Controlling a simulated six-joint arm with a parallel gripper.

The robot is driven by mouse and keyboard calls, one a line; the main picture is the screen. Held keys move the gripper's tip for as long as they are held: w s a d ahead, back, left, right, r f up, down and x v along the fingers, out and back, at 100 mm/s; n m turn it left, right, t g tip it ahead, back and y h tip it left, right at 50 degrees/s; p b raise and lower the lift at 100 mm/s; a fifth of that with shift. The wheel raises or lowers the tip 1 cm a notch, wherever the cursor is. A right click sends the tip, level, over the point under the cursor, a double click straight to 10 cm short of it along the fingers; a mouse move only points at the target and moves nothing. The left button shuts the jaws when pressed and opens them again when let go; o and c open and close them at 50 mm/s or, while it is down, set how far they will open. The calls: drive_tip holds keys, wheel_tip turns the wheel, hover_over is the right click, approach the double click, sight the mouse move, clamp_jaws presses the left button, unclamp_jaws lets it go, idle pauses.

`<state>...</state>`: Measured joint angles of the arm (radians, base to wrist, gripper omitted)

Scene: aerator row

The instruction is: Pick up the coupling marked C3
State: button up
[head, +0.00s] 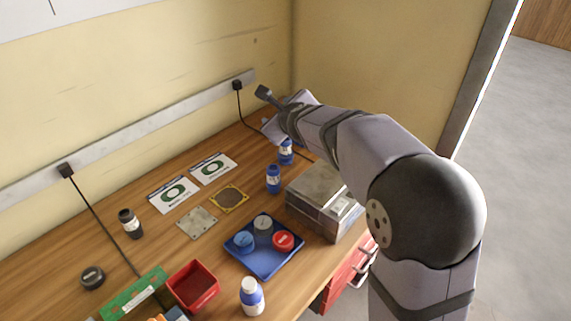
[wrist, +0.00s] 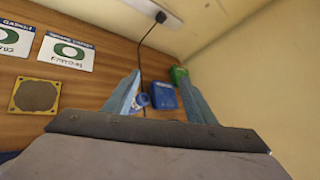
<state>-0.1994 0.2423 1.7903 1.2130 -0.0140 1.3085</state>
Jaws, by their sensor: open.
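I cannot read a C3 mark on any piece in either view. A blue tray (head: 250,262) on the bench holds three round pieces: a blue one (head: 244,240), a grey one (head: 263,226) and a red one (head: 283,241). Whether any is the coupling is not clear. My gripper (head: 268,127) is at the far end of the bench, well away from the tray. In the wrist view my gripper (wrist: 160,97) is open, its two pale blue fingers apart. A blue ring-like object (wrist: 142,100) and a blue box-like object (wrist: 163,95) show beyond and between them.
Two printed cards (head: 213,168), a square gasket (head: 229,199), a red bin (head: 194,287) and a dark jar (head: 130,223) lie around. A green object (wrist: 180,76) shows near the wall. Black cables hang from the wall rail.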

sight(286, 142)
drive_tip(key=shift+w+d+f+m+t+h+b, duration=0.15)
drive_tip(key=shift+w+d+f+m+h+b, duration=0.35)
drive_tip(key=shift+w+f+m, duration=1.05)
drive_tip(key=shift+w+d+f+m+t+h+b, duration=0.1)
drive_tip(key=shift+w+d+f+m+h+b, duration=0.35)
drive_tip(key=shift+f+m, duration=2.05)
drive_tip(key=shift+w+d+f+m+t+h+b, duration=0.25)
drive_tip(key=shift+w+f+m+h, duration=0.65)
drive_tip(key=shift+f, duration=2.1)
drive_tip(key=shift+w+y, duration=0.25)
drive_tip(key=shift+w, duration=0.2)
drive_tip(key=shift+p+x, duration=1.1)
drive_tip(key=shift+x, duration=1.6)
drive_tip(key=shift+f, duration=0.1)
drive_tip(key=c, duration=1.2)
